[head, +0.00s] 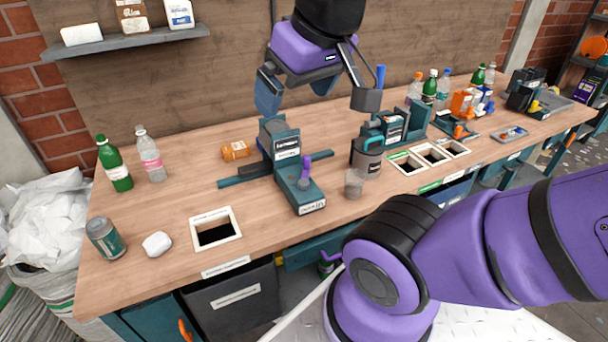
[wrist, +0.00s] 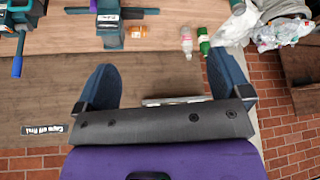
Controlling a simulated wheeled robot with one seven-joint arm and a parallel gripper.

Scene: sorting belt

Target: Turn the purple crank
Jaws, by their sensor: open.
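The purple crank (head: 305,168) stands up from the front part of a teal machine (head: 287,145) on the wooden workbench. My gripper (head: 316,104) hangs above and behind this machine, its two blue fingers spread wide with nothing between them. It is well apart from the crank. In the wrist view my gripper (wrist: 162,65) is also open and empty. The teal machine (wrist: 110,32) shows there at the top left, with a bit of purple at the picture's edge that may be the crank. Its front part is cut off in that view.
An orange bottle (head: 236,150) lies left of the machine. A clear cup (head: 354,184) and a grey container (head: 367,158) stand to its right. A white-framed opening (head: 232,244) is at the front left. Green and clear bottles stand at the far left. A shelf (head: 125,44) hangs behind.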

